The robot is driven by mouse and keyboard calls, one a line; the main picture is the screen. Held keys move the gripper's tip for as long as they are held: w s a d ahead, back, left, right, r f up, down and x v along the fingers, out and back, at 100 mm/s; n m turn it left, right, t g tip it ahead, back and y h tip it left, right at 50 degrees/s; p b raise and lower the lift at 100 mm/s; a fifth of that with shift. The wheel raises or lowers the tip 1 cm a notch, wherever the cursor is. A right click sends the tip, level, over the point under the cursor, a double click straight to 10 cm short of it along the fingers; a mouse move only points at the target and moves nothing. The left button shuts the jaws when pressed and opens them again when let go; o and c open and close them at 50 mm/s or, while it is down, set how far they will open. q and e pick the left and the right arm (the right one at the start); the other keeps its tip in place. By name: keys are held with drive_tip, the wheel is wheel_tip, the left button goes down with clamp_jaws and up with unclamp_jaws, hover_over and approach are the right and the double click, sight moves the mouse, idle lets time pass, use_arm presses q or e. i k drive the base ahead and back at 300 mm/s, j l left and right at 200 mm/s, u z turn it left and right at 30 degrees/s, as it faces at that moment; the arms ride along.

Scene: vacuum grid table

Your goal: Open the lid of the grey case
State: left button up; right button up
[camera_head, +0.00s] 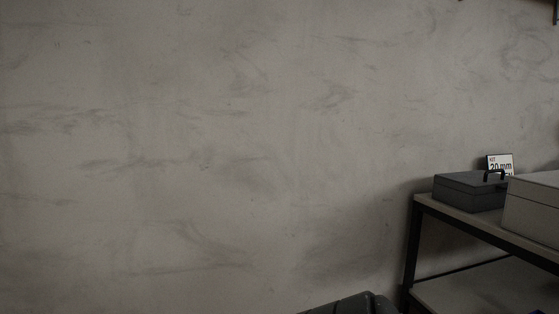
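A dark grey case (468,192) sits shut on the table at the right of the head view. A black handle (494,174) stands up at its right end. A lighter grey box (533,207) with a seam below its top stands to the right, nearer to me. It is cut off by the picture's edge and hides part of the dark case. Its lid looks shut. I cannot tell for certain which of the two is the task's grey case. Neither of my grippers is in view.
The table (450,209) has a dark frame and a lower shelf (480,290). A small sign (500,161) reading "KIT 20 mm" stands behind the case. A bare grey wall (200,150) fills the left and middle. A dark rounded shape (350,305) shows at the bottom edge.

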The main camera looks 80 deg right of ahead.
sight(477, 183)
drive_tip(key=z, duration=1.85)
